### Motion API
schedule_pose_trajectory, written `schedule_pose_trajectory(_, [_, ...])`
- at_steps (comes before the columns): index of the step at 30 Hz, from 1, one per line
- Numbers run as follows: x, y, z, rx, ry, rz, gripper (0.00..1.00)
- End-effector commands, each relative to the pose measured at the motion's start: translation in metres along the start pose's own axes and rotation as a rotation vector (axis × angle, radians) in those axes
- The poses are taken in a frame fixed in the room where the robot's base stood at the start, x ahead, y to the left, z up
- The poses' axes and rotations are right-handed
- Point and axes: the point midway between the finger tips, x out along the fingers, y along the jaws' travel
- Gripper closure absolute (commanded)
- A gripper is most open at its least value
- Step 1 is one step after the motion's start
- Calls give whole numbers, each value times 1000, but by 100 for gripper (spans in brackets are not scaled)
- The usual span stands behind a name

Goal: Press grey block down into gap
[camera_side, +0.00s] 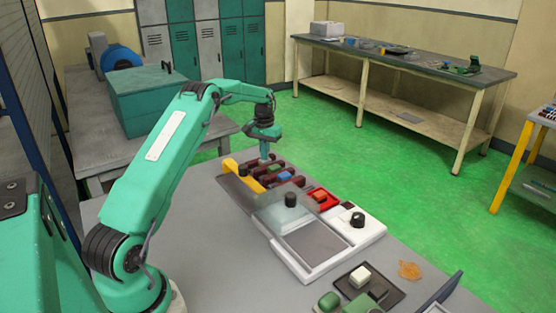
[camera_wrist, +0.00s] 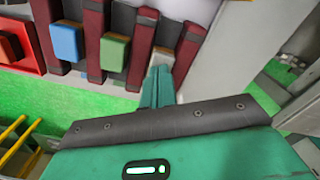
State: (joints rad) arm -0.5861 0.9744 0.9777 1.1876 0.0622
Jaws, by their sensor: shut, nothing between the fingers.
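In the wrist view the grey block (camera_wrist: 163,56) shows as a small pale patch in the gap between two dark red teeth (camera_wrist: 187,52). My gripper (camera_wrist: 158,76) is shut and empty, its tips right at the block and covering part of it. I cannot tell whether they touch or how deep the block sits. A green block (camera_wrist: 113,52) and a blue block (camera_wrist: 67,41) sit in neighbouring gaps. In the side view my gripper (camera_side: 264,157) points down at the far end of the row of teeth; the grey block cannot be made out there.
In the side view a yellow bar (camera_side: 243,174) runs beside the teeth. A red block holder (camera_side: 322,199) and a white fixture with a black knob (camera_side: 358,220) stand nearer. A dark tray (camera_side: 369,289) with blocks lies at the front right.

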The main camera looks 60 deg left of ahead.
Motion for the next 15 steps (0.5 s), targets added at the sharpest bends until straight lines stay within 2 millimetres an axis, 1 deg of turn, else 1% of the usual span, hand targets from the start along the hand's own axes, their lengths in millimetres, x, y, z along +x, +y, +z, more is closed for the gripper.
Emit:
schedule_pose_trajectory(1, [4, 0, 3, 0, -14, 1, 100])
schedule_pose_trajectory(2, [3, 0, 3, 0, -13, 1, 100])
schedule_pose_trajectory(15, [-26, 0, 1, 0, -4, 0, 100])
